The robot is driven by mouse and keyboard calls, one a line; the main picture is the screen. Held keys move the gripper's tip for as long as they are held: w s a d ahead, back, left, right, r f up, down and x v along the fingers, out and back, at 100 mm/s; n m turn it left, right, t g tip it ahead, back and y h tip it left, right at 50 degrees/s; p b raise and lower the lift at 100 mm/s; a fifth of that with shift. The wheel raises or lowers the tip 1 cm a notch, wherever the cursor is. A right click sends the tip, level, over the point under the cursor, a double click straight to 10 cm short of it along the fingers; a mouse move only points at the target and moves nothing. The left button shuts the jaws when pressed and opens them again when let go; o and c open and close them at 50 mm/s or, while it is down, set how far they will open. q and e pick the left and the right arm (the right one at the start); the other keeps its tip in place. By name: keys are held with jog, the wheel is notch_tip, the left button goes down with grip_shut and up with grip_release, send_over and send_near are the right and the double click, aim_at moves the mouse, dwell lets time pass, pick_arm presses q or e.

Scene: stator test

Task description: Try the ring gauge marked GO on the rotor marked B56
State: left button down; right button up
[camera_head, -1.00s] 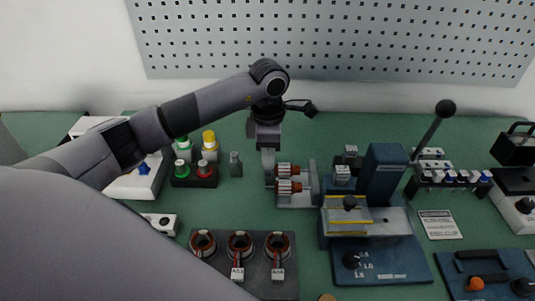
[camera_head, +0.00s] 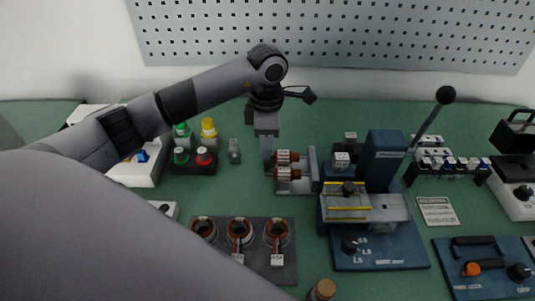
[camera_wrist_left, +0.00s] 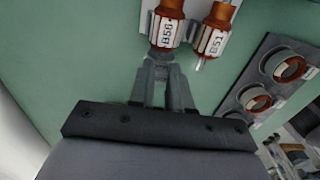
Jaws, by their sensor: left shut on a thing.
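Two copper-and-white rotors lie side by side on a light grey holder (camera_head: 311,168). The rotor marked B56 (camera_wrist_left: 167,28) is at the upper middle of the left wrist view, and the rotor marked B51 (camera_wrist_left: 215,35) is right of it. In the head view B56 (camera_head: 286,157) is the farther one. My left gripper (camera_wrist_left: 154,62) is shut on the near shaft end of B56, which still lies at the holder. Its fingers also show in the head view (camera_head: 267,153). My right gripper is not in view.
A dark plate with several stator rings (camera_head: 239,262) lies in front of the rotors. A blue lever press (camera_head: 380,245) stands close on the right. A small grey bottle (camera_head: 234,151) and yellow-capped bottle (camera_head: 209,128) stand left. Green mat is free behind the rotors.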

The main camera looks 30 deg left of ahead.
pick_arm(q)
jog(key=shift+s+a, duration=0.3)
jog(key=shift+a, duration=0.2)
jog(key=shift+s+a, duration=0.3)
jog(key=shift+a, duration=0.2)
dwell(0.8)
jog(key=shift+r, duration=0.1)
notch_tip(320, 180, up, 5)
jog(key=p, duration=0.3)
dwell(0.4)
